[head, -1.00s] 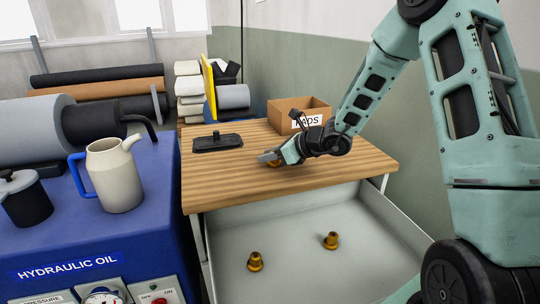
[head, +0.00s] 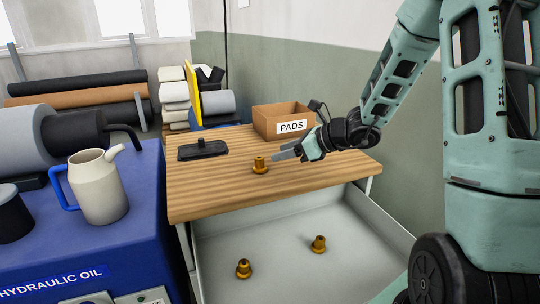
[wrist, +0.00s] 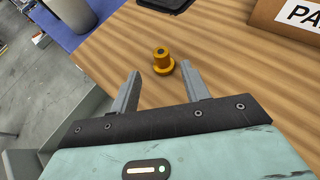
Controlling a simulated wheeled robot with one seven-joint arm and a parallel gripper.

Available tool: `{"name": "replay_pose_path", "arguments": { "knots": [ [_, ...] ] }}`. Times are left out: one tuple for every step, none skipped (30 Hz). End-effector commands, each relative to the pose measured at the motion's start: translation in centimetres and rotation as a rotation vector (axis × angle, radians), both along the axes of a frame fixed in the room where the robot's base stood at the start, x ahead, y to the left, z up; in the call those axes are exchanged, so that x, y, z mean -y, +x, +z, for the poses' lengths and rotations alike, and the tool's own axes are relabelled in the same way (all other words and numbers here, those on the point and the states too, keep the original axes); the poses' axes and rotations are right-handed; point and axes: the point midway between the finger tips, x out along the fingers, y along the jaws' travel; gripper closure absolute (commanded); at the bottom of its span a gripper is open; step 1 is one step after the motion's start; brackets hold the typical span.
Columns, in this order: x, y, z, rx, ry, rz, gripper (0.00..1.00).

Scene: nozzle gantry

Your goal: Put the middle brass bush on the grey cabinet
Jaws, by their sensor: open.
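A brass bush (head: 260,165) stands upright on the wooden top of the grey cabinet (head: 215,190), and shows in the wrist view (wrist: 162,62). Two other brass bushes, one on the left (head: 243,268) and one on the right (head: 318,244), stand in the cabinet's open grey drawer (head: 285,225). My gripper (head: 278,157) is open and empty, just right of the bush on the top in the head view. In the wrist view the bush is just beyond my open fingertips (wrist: 160,72), apart from them.
A cardboard box marked PADS (head: 283,120) stands at the top's back right. A black flat object with a knob (head: 203,150) lies at the back left. A blue hydraulic oil unit (head: 120,235) with a pitcher (head: 98,188) stands left. The front of the top is clear.

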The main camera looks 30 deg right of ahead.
Motion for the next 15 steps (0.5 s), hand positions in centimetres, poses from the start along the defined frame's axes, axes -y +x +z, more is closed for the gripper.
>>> {"name": "replay_pose_path", "arguments": {
  "knots": [
    [0.4,-0.4,0.4,0.001,-0.002,-0.004,0.54],
    [0.5,-0.6,0.5,0.001,-0.001,-0.003,0.54],
    [0.6,-0.9,0.6,0.001,0.000,-0.002,0.54],
    [0.7,-1.0,0.7,0.001,0.001,-0.001,0.54],
    [0.8,-1.1,0.8,0.001,0.001,-0.001,0.54],
    [0.8,-1.3,0.8,0.000,0.000,-0.001,0.54],
    [0.8,-1.3,0.8,0.000,0.001,0.000,0.54],
    [0.9,-1.3,0.8,0.000,0.001,0.000,0.54],
    [0.8,-1.4,0.8,-0.001,0.000,0.002,0.54],
    [0.6,-1.4,0.9,0.000,-0.003,0.008,0.54],
    [0.3,-1.4,0.9,0.000,-0.009,0.022,0.54],
    [-0.6,-1.6,0.9,0.002,-0.023,0.054,0.54],
    [-1.6,-1.8,0.9,0.003,-0.040,0.092,0.54],
    [-2.9,-2.1,0.9,0.006,-0.062,0.144,0.54],
    [-5.1,-2.7,1.0,0.013,-0.104,0.234,0.54]
  ]
}}
